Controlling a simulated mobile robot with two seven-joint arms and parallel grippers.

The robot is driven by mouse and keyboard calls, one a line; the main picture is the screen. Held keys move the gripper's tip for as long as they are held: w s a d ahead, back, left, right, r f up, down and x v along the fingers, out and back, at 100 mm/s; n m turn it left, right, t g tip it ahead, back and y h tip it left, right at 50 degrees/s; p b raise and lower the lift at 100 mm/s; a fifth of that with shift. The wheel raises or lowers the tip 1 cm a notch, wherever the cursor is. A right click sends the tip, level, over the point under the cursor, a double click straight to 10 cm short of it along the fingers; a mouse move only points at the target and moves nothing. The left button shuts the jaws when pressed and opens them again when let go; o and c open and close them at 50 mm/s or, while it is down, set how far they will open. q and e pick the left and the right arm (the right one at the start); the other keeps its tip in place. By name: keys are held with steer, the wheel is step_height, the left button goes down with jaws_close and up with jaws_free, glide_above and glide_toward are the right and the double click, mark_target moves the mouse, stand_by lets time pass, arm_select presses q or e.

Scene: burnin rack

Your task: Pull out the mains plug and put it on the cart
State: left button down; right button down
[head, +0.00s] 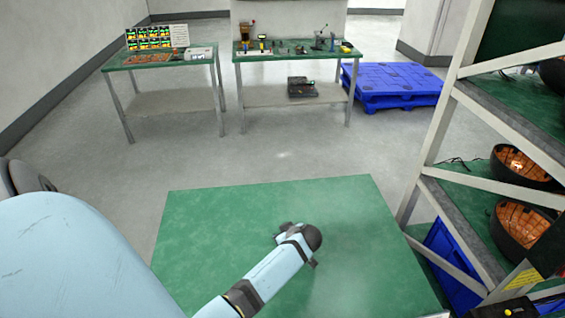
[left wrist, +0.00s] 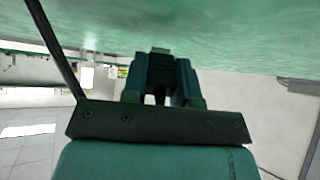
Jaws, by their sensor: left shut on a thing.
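The green top of the cart (head: 200,225) fills the lower middle of the head view. My left gripper (head: 300,240) is over the middle of it, and its fingers are mostly hidden there by the wrist. In the left wrist view my left gripper (left wrist: 160,75) is shut on a small dark grey piece (left wrist: 160,52), which I take to be the mains plug. The green surface (left wrist: 230,35) is close to the fingertips; I cannot tell whether the plug touches it. A thin dark line (left wrist: 55,50), perhaps the cable, runs at the left. My right gripper is not in view.
A rack (head: 445,195) with dark round units (head: 520,225) on green shelves stands close on the right. Two workbenches (head: 295,60) and a blue pallet (head: 390,85) are at the back. The cart top around my gripper is clear.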

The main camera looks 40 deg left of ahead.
arm_select(q)
steer(key=shift+f, duration=0.2)
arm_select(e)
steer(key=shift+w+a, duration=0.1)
arm_select(q)
steer(key=c, duration=0.8)
jaws_free()
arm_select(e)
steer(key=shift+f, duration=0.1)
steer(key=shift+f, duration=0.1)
arm_select(q)
steer(key=shift+r, duration=0.1)
